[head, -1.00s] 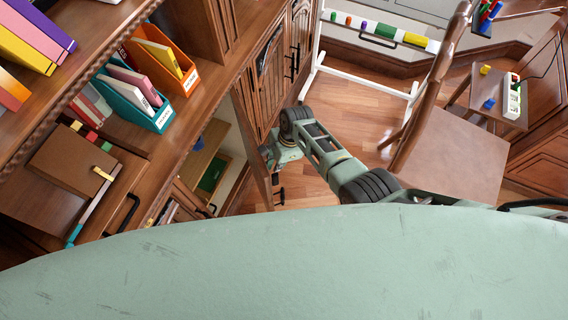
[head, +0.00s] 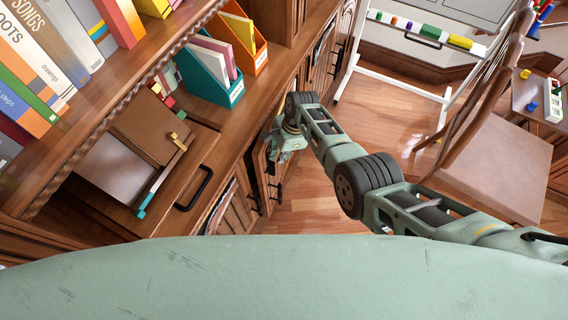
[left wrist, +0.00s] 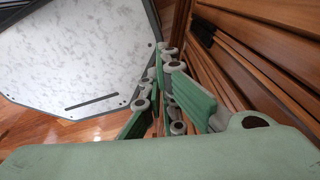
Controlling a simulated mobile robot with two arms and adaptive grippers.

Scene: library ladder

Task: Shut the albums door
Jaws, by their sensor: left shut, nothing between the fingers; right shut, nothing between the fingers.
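The albums door (head: 261,172) is a brown wooden cabinet door in the lower bookcase front. It stands nearly in line with the neighbouring fronts, and the cabinet inside no longer shows. Whether it is fully closed I cannot tell. My right gripper (head: 275,158) is at the door's outer face, shut and empty; its fingertips are partly hidden, so contact is unclear. In the left wrist view my left gripper (left wrist: 168,60) is shut and empty, close beside brown wooden panelling (left wrist: 260,60).
A wooden chair (head: 490,165) and white rail stand (head: 395,85) are to the right. Wood floor (head: 315,205) lies between.

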